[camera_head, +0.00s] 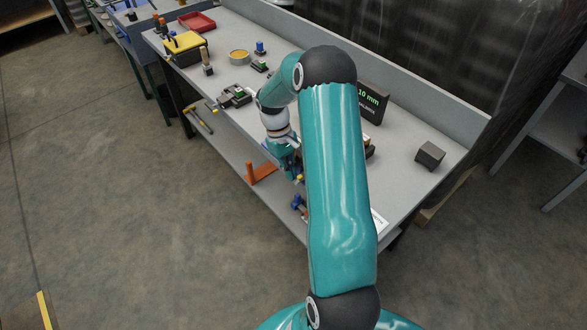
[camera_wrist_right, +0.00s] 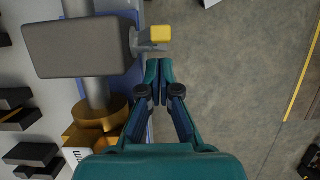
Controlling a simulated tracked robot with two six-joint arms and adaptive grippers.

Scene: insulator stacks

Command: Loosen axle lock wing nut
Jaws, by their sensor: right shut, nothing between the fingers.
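In the right wrist view a grey block (camera_wrist_right: 80,47) sits on a grey shaft with a brass-coloured collar (camera_wrist_right: 97,116). A small grey fitting (camera_wrist_right: 150,46) with a yellow block (camera_wrist_right: 161,33) sticks out from its right side; this looks like the axle lock wing nut, though its wings are not clear. My right gripper (camera_wrist_right: 158,66) is shut and empty, its fingertips just below the fitting in the picture; whether they touch it I cannot tell. In the head view my right gripper (camera_head: 293,168) is at the bench's front edge, partly hidden by my arm. My left gripper is not in view.
The grey bench (camera_head: 400,190) holds a dark display reading 10 mm (camera_head: 372,103), a dark cube (camera_head: 430,154), a yellow-topped box (camera_head: 184,45) and a red tray (camera_head: 197,22). An orange bracket (camera_head: 260,172) stands on the lower shelf. The floor in front is clear.

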